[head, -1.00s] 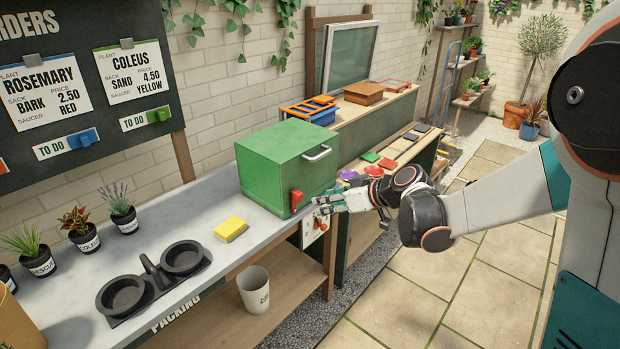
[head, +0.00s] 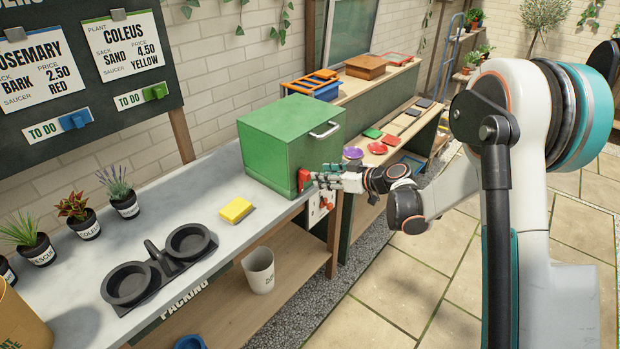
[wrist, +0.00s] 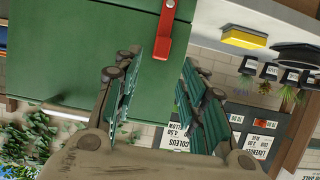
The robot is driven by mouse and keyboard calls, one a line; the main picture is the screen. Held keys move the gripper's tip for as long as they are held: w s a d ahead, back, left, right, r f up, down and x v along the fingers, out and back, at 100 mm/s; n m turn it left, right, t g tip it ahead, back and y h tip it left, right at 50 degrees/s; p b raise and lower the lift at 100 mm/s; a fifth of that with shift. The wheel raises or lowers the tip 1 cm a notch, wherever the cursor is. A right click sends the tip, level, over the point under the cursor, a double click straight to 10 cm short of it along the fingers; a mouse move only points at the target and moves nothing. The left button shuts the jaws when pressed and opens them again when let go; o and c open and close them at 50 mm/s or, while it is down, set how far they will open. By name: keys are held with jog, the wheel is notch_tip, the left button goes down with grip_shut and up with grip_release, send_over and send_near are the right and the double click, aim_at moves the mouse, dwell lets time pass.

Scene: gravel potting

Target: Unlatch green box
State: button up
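The green box (head: 290,145) stands on the grey bench top, lid down, with a silver handle (head: 325,130) on its right-facing side. A red latch (head: 303,178) sits low near its front corner. In the wrist view the picture is turned over; the green box (wrist: 75,50) fills the upper left and the red latch (wrist: 168,30) lies ahead between my fingers' lines. My gripper (head: 317,178) is at the latch's right in the head view. In the wrist view my gripper (wrist: 168,72) is open, its fingers apart with nothing between them. Contact with the latch cannot be told.
A yellow sponge-like block (head: 236,210) and a black double saucer holder (head: 160,265) lie left on the bench. A panel with red knobs (head: 320,204) is just below my gripper. A white bin (head: 258,270) stands on the lower shelf.

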aim_at(309, 174)
jog(key=b+x, duration=0.1)
jog(key=x, duration=0.6)
jog(key=shift+b, duration=0.35)
jog(key=shift+c, duration=0.5)
grip_shut()
